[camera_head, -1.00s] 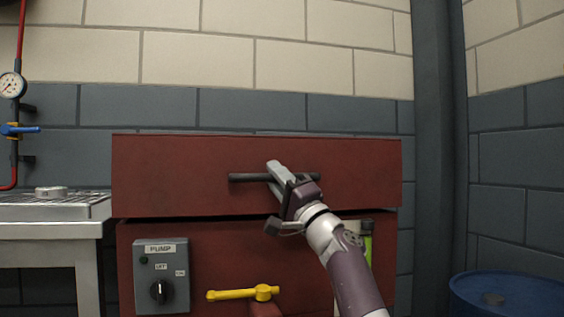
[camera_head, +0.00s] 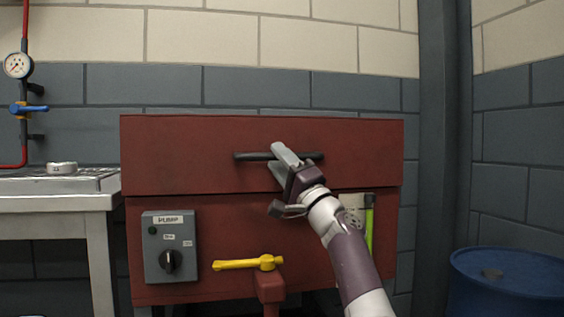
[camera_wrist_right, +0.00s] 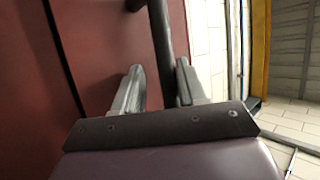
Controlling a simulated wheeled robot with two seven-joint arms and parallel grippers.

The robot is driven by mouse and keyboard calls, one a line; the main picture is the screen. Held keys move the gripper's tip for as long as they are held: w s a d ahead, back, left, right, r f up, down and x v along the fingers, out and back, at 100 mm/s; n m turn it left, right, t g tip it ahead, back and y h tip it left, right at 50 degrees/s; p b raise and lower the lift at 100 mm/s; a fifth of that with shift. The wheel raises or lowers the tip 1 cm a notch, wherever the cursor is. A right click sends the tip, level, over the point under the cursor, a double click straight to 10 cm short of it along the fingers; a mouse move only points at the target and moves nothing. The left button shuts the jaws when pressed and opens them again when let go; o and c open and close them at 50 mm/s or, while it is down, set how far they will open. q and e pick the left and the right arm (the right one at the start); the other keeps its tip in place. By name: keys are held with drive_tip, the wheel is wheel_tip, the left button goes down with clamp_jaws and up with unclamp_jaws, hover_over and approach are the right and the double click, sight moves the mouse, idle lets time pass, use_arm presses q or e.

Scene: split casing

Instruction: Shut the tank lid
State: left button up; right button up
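The tank is a dark red box, and its lid (camera_head: 200,155) is the wide upper red part with a black bar handle (camera_head: 251,156) across its front. A thin dark line runs between the lid and the tank body (camera_head: 220,225). My right gripper (camera_head: 281,160) is at the handle, right of its middle. In the right wrist view the bar (camera_wrist_right: 162,40) passes between the two separated fingers (camera_wrist_right: 160,80), with a small gap beside the left finger. The fingers look open around the bar. My left gripper is out of view.
A grey pump switch box (camera_head: 168,250) and a yellow valve lever (camera_head: 247,263) are at the tank's front. A metal-topped table (camera_head: 60,203) stands left, with a gauge (camera_head: 17,65) and red pipe behind. A blue drum (camera_head: 505,285) stands right.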

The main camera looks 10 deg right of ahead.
drive_tip(key=shift+d+f+b, duration=0.1)
drive_tip(key=shift+f+b, duration=0.2)
drive_tip(key=b+v, duration=0.2)
drive_tip(key=v, duration=1)
drive_tip(key=shift+s+b, duration=0.2)
drive_tip(key=shift+b, duration=0.1)
